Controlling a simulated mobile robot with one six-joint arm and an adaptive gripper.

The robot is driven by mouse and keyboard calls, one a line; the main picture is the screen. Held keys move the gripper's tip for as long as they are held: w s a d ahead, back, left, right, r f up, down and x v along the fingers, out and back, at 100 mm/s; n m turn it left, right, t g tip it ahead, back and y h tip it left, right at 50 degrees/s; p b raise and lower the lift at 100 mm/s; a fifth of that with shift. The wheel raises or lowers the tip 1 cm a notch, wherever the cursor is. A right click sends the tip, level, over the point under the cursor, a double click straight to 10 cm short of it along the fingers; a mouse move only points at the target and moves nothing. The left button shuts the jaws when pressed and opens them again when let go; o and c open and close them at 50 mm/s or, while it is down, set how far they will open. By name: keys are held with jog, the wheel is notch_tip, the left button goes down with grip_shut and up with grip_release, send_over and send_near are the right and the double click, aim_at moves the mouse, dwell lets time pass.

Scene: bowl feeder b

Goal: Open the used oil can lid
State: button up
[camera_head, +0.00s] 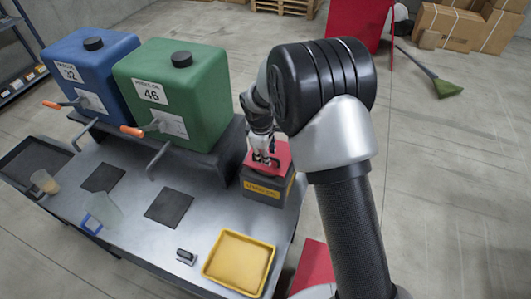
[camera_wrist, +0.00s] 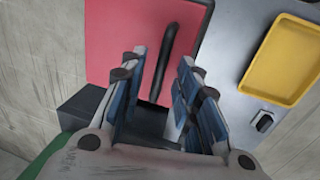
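The used oil can (camera_head: 262,193) is a dark grey box with a yellow label, standing at the right end of the metal bench. Its red lid (camera_head: 283,155) lies on top and looks shut. In the wrist view the lid (camera_wrist: 112,30) fills the upper middle, with a black bar handle (camera_wrist: 172,45) on it. My gripper (camera_wrist: 163,58) is open over the lid, one blue-padded finger on each side of the handle's near part. I cannot tell whether the fingers touch it. In the head view my gripper (camera_head: 263,150) is partly hidden by my arm.
A blue drum (camera_head: 95,70) and a green drum (camera_head: 180,95) with taps stand on the bench left of the can. A yellow tray (camera_head: 240,262) and a small dark object (camera_head: 186,257) lie in front.

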jog(key=shift+c, duration=0.4)
grip_shut()
dwell(0.4)
